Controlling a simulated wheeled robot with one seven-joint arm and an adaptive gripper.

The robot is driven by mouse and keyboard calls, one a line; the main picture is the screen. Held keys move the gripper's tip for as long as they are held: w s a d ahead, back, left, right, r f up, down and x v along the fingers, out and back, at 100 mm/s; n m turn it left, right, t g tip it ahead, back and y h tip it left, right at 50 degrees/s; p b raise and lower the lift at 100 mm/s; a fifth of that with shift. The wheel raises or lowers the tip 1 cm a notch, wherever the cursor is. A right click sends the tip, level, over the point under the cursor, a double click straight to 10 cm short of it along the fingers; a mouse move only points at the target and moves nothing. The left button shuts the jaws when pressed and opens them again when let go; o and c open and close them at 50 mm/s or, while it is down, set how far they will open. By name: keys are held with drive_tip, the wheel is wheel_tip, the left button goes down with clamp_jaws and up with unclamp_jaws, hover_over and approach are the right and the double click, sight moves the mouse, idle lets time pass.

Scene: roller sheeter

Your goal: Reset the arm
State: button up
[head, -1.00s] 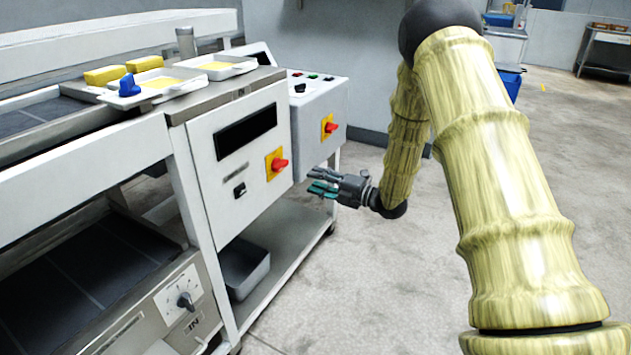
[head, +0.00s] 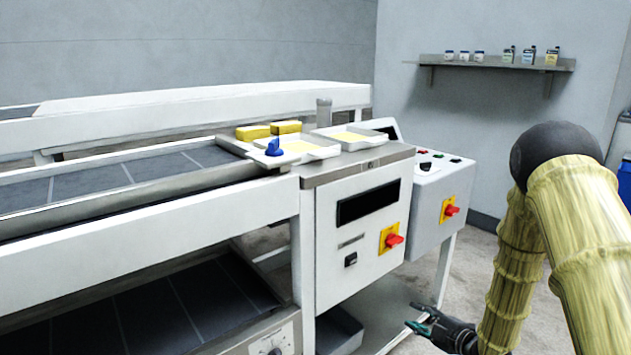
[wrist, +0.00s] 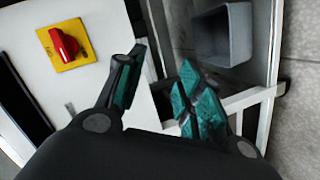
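My gripper (head: 422,319) is low in front of the machine's right end, below the red rotary switch (head: 394,240) on its yellow plate. In the wrist view, my gripper (wrist: 158,88) has its two dark fingers with teal pads spread apart, with nothing between them. The red switch (wrist: 64,43) shows at upper left there, apart from the fingers. My arm (head: 585,235) is bent, with its elbow high at the right of the head view.
The roller sheeter (head: 330,250) fills the left and middle. White trays (head: 350,138), yellow sponges (head: 253,132) and a blue item (head: 273,147) lie on top. A grey bin (head: 338,333) sits on the lower shelf. A wall shelf (head: 495,64) holds small containers. Floor right of the machine looks clear.

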drive_tip(key=s+a+f+m+g+h, duration=0.3)
drive_tip(key=s+f+m, duration=0.3)
drive_tip(key=s+f, duration=0.5)
drive_tip(key=s+a+f+m+g+h, duration=0.15)
drive_tip(key=s+f+m+g, duration=0.35)
drive_tip(key=s, duration=0.7)
drive_tip(key=s+a+f+m+g+h, duration=0.15)
drive_tip(key=s+f+m, duration=0.25)
drive_tip(key=s+f, duration=0.55)
drive_tip(key=s+a+r+m+g, duration=0.1)
drive_tip(key=s+m+g, duration=0.1)
drive_tip(key=s, duration=0.6)
drive_tip(key=s+a+r+m+g, duration=0.1)
drive_tip(key=s+r+g, duration=0.1)
drive_tip(key=s, duration=0.5)
wheel_tip(320, 180, up, 23)
drive_tip(key=p, duration=2.4)
drive_tip(key=shift+d+h, duration=0.15)
drive_tip(key=shift+h, duration=0.25)
